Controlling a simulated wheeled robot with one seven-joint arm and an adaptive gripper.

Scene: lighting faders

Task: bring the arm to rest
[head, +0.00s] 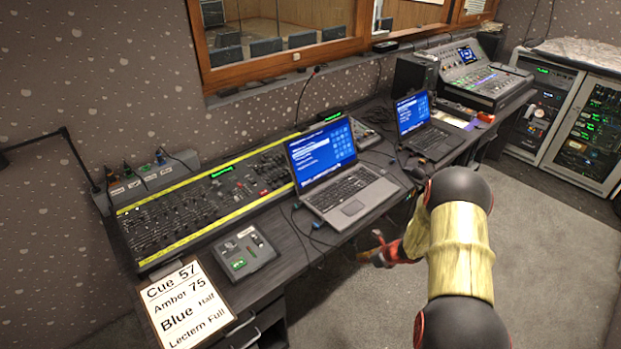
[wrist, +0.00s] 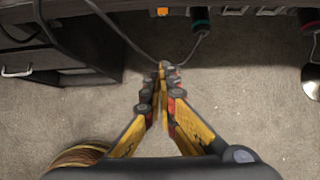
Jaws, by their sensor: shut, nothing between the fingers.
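My gripper (wrist: 162,68) is shut with nothing between its yellow and dark fingers. In the wrist view it points over the grey carpet, below the front edge of the dark desk. In the head view my gripper (head: 380,252) shows small at the end of my arm, in front of the desk and apart from it. My arm's black joints and yellowish link fill the right middle of the head view and hide part of the floor.
The desk (head: 285,262) carries a long fader console (head: 205,204), a near laptop (head: 335,172), a far laptop (head: 424,128), a small control box (head: 243,253) and a printed cue sheet (head: 187,308). Equipment racks (head: 590,128) stand at the far right. Carpet (head: 550,265) is clear at right.

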